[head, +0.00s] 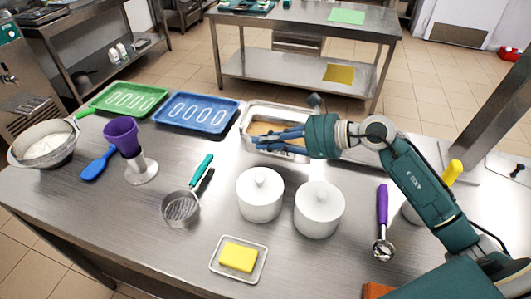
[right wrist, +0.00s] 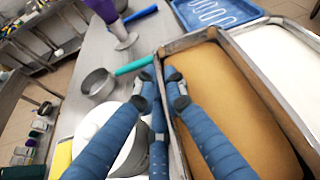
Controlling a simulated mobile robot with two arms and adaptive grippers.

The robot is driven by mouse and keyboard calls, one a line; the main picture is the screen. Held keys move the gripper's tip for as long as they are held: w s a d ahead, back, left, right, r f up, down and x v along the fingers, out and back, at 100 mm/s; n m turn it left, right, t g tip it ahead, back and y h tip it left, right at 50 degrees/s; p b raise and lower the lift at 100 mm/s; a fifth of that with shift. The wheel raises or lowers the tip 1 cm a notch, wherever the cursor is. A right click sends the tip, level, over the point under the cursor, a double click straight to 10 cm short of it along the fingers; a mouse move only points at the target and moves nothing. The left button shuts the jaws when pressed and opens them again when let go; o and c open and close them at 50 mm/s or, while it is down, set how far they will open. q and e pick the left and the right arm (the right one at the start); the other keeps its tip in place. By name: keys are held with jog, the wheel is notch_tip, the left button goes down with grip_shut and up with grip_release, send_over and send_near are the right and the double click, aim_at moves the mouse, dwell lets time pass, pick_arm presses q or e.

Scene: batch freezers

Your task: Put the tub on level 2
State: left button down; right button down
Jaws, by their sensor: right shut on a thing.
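The metal tub (head: 243,132), filled with a tan mass, stands at the back middle of the steel counter. In the right wrist view the tub (right wrist: 187,41) fills the right half, beside a second metal tub with white contents (right wrist: 280,55). My right gripper (head: 262,138) reaches in from the right over the near side of the tub. In the right wrist view its blue fingers (right wrist: 160,78) are shut on the tub's wall. The fingers and hand hide part of the near rim. My left gripper is not in view.
Two white lidded pots (head: 260,197) (head: 319,212) stand just in front of the tub. Blue (head: 197,112) and green (head: 130,99) trays lie to its left. A steel table (head: 300,28) stands behind.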

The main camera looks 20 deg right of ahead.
aim_at(265, 156)
jog(key=shift+w+f+p, duration=0.1)
jog(key=shift+f+p, duration=0.2)
jog(key=shift+f, duration=2.3)
jog(key=c, duration=1.8)
grip_release()
jog(key=shift+f, duration=0.15)
jog(key=shift+c, duration=0.2)
